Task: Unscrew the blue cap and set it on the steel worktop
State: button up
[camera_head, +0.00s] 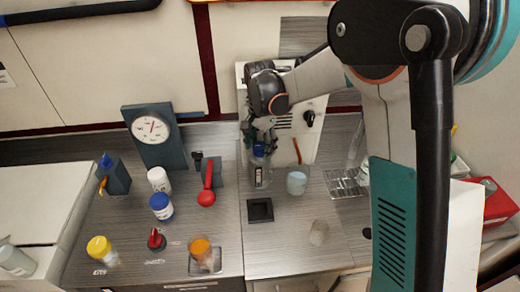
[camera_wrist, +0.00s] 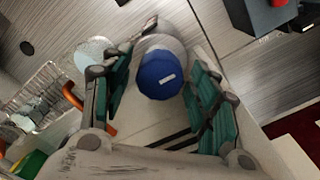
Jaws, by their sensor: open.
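A clear bottle (camera_head: 261,176) with a blue cap (camera_head: 259,149) stands upright on the steel worktop (camera_head: 285,236), in front of a white panel box. My gripper (camera_head: 259,136) is directly above it, pointing down, and partly hides the cap. In the wrist view the blue cap (camera_wrist: 160,76) with a small white mark sits between the two green-padded fingers of my gripper (camera_wrist: 162,66). The fingers are spread, with a gap visible on at least the right side of the cap. Whether the left finger touches it I cannot tell. The bottle's body is mostly hidden below the cap there.
Bare worktop lies in front of the pad.

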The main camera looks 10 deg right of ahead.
aim_at(260, 146)
jog(key=c, duration=0.9)
jog(key=shift+n, duration=1.3)
jog(key=shift+c, duration=0.2)
jog(key=shift+r+p, duration=1.35)
jog(key=shift+r, duration=1.15)
